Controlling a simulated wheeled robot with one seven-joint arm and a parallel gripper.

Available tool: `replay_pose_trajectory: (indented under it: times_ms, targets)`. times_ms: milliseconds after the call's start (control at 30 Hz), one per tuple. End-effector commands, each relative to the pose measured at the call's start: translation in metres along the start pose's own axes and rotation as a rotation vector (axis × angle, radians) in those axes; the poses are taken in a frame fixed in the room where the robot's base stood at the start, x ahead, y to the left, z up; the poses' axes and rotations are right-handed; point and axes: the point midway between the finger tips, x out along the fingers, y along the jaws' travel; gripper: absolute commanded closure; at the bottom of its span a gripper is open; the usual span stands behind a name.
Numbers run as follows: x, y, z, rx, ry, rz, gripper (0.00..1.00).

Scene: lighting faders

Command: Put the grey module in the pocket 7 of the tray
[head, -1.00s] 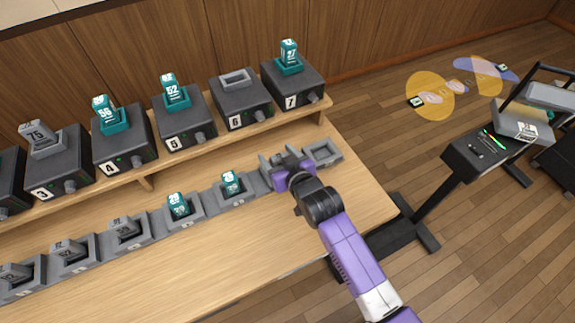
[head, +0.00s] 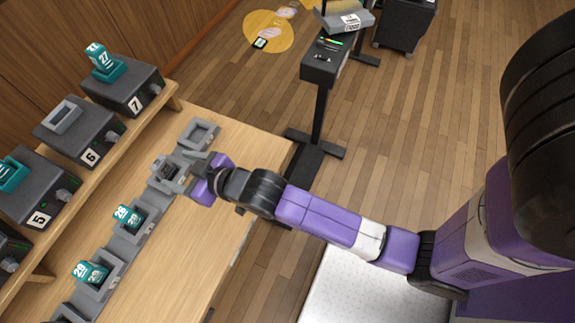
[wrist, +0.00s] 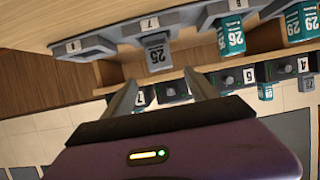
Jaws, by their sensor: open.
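The grey module (head: 164,168) sits in a tray pocket, the second from the tray's far end. In the wrist view the grey module (wrist: 157,54), marked 25, sits in the pocket of the tray (wrist: 112,38) labelled 7, just beyond my fingertips. The tray (head: 141,240) is a row of grey pockets along the table. My gripper (head: 190,166) is open beside the module. In the wrist view my gripper (wrist: 160,78) has its two fingers spread, with nothing held between them and the module apart from them.
The end pocket (head: 199,134) is empty. Teal modules stand in nearer pockets, one beside the grey module (head: 129,216). Black units on a wooden shelf (head: 123,92) line the back; unit 6 (head: 80,132) has an empty socket. A black stand (head: 322,95) is beyond the table.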

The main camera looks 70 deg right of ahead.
Motion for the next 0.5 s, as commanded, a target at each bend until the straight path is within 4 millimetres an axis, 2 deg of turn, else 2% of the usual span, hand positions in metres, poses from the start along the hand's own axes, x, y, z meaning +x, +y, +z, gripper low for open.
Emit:
replay_pose_trajectory:
  times_ms: [67, 167, 300, 500]
  targets:
    - [-0.012, 0.002, 0.010, -0.004, -0.002, 0.000, 0.33]
    - [-0.039, 0.004, 0.028, -0.011, 0.002, -0.003, 0.33]
    - [-0.096, 0.007, 0.052, -0.022, 0.021, -0.007, 0.33]
    - [-0.181, 0.006, 0.066, -0.024, 0.051, -0.013, 0.33]
